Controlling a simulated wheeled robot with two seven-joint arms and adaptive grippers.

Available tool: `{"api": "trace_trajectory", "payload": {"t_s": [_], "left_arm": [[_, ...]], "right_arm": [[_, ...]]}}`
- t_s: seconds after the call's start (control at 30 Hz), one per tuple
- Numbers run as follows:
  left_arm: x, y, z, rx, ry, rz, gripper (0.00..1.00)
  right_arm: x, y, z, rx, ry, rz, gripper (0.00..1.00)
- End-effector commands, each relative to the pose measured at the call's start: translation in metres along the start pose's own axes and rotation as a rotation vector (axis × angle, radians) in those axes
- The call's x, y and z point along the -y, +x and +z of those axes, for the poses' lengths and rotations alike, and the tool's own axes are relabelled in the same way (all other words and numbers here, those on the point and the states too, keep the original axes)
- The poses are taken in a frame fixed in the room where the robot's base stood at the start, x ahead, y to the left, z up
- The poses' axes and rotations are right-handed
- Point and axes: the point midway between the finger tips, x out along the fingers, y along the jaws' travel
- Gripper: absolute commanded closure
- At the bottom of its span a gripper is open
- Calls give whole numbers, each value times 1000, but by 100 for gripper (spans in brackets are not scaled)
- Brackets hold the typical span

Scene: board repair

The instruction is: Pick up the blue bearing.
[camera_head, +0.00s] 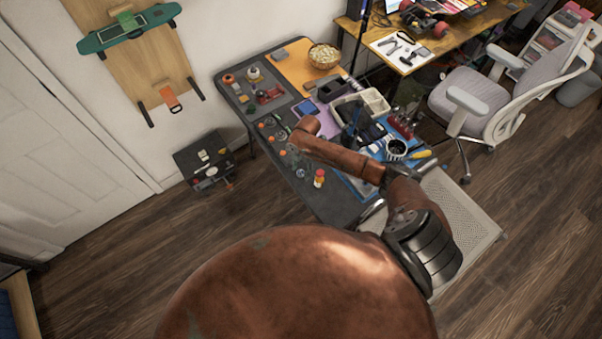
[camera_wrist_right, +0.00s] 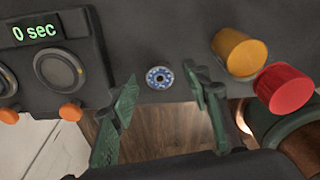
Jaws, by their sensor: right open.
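The blue bearing (camera_wrist_right: 159,77) is a small ring with a blue face and a dark centre hole. It lies flat on the dark tabletop near its edge in the right wrist view. My right gripper (camera_wrist_right: 160,84) is open, with one green finger to the left of the bearing and one to the right. The fingers appear apart from it, and nothing is held. I cannot make out the bearing clearly in the head view. My left gripper is not in view.
A dark device with a "0 sec" display (camera_wrist_right: 38,31) and orange knobs stands left of the bearing. An orange cylinder (camera_wrist_right: 238,52) and a red cap (camera_wrist_right: 283,88) are close to the right finger. The crowded grey table (camera_head: 338,208) has tools and trays further right.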

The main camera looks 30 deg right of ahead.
Motion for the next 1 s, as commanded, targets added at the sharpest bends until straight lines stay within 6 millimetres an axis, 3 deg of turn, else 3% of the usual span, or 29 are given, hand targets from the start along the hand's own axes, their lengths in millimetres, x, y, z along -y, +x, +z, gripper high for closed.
{"api": "trace_trajectory", "payload": {"t_s": [0.2, 0.83, 1.0], "left_arm": [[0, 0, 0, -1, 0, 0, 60], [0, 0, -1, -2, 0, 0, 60], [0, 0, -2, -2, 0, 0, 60]], "right_arm": [[0, 1, 0, 0, 0, 1, 56], [0, 0, 0, 0, 1, 1, 99], [0, 0, 0, 0, 1, 1, 99]]}}
